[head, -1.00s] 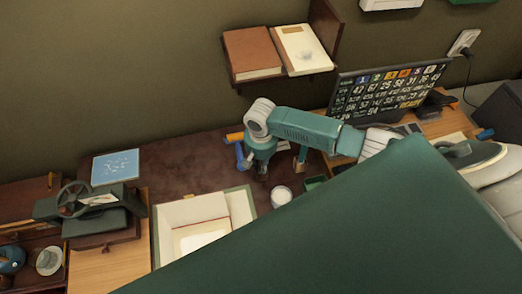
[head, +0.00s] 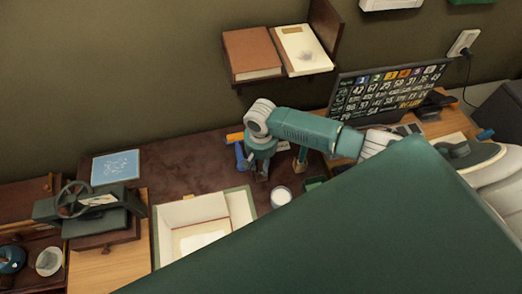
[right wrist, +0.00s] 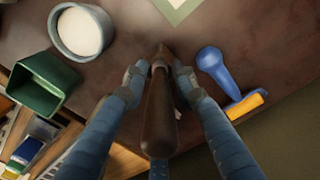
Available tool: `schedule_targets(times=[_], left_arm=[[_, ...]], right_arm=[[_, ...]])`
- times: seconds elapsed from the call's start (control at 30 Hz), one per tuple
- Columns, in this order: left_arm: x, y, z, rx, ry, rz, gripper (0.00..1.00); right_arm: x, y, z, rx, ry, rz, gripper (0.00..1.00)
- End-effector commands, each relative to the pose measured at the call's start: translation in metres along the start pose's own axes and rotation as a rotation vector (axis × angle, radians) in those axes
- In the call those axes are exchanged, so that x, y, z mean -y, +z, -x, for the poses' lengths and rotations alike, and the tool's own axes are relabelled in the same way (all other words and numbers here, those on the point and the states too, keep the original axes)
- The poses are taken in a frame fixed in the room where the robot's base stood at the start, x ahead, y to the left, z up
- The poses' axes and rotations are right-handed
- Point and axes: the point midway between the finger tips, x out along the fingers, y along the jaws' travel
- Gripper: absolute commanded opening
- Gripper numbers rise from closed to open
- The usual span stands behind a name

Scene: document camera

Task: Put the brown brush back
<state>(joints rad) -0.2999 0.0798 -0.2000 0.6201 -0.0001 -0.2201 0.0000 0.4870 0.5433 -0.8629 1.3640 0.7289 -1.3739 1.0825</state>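The brown brush (right wrist: 159,118) is in the middle of the right wrist view, its thick handle end towards the camera and its far end near the dark desk top. My right gripper (right wrist: 160,84) has a finger on each side of the brush's narrower part, and both fingertips appear to press on it. In the head view the right gripper (head: 261,173) points down over the desk, behind the white cup (head: 281,196); I cannot make out the brush there. My left gripper is in neither view.
A blue-handled tool (right wrist: 215,66) and an orange item (right wrist: 246,104) lie close beside the gripper. An open box (head: 182,216) lies left. Bare desk shows between box and gripper.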

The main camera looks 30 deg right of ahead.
Motion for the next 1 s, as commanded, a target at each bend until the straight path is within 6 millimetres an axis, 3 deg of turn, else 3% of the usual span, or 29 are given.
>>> schedule_targets(times=[0.47,1.0], left_arm=[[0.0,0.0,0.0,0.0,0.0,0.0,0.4],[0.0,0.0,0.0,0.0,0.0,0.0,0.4]], right_arm=[[0.0,0.0,0.001,0.0,-0.001,0.0,0.27],[0.0,0.0,0.02,0.0,0.0,0.0,0.27]])
